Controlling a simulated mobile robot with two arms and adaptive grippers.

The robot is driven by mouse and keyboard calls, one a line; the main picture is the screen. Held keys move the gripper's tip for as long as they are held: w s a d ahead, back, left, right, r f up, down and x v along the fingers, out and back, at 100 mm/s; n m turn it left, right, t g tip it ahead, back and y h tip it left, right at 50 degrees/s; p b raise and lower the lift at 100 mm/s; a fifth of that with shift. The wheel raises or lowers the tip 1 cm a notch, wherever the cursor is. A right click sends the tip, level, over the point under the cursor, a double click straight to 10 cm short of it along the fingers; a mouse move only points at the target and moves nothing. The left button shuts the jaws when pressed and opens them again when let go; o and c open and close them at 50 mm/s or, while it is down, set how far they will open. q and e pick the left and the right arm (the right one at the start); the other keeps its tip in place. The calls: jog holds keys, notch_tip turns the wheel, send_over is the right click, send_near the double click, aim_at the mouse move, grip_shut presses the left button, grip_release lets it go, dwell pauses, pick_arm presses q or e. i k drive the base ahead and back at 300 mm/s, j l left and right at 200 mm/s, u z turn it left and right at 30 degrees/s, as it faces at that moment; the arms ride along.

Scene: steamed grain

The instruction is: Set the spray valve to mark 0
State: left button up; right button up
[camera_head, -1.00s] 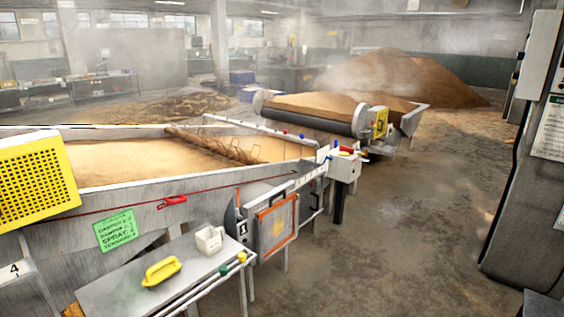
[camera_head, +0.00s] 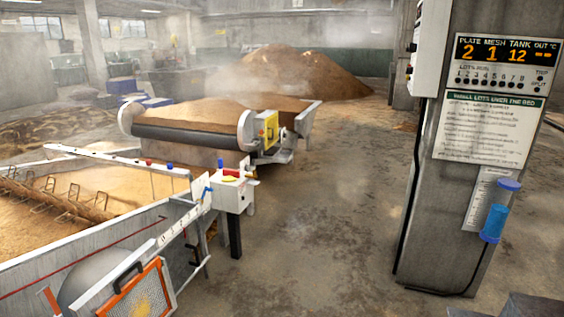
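I cannot tell for sure which part is the spray valve, and no mark 0 is readable. A white control box (camera_head: 233,195) stands at the end of the grain trough, with small red, yellow and blue parts on top. A pale bar with small dark marks (camera_head: 172,232) runs down-left from it, with a blue part (camera_head: 207,194) at its upper end. A blue cylinder with a round cap (camera_head: 493,223) is on the grey pillar at right, beside a white sheet with fine lines. Neither of my grippers is in view.
The grain trough (camera_head: 88,243) fills the lower left. An orange-framed panel (camera_head: 137,291) is at its near side. A roller conveyor (camera_head: 190,138) with grain stands behind. The grey pillar (camera_head: 446,215) carries a display (camera_head: 507,52) and notice. Concrete floor (camera_head: 325,215) between is clear.

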aim_at(206, 189)
jog(key=i+l+u, duration=0.1)
jog(key=i+u, duration=0.25)
jog(key=i, duration=0.2)
jog(key=i+l+u, duration=0.35)
jog(key=i, duration=0.2)
jog(key=i+l+u, duration=0.35)
jog(key=i, duration=0.15)
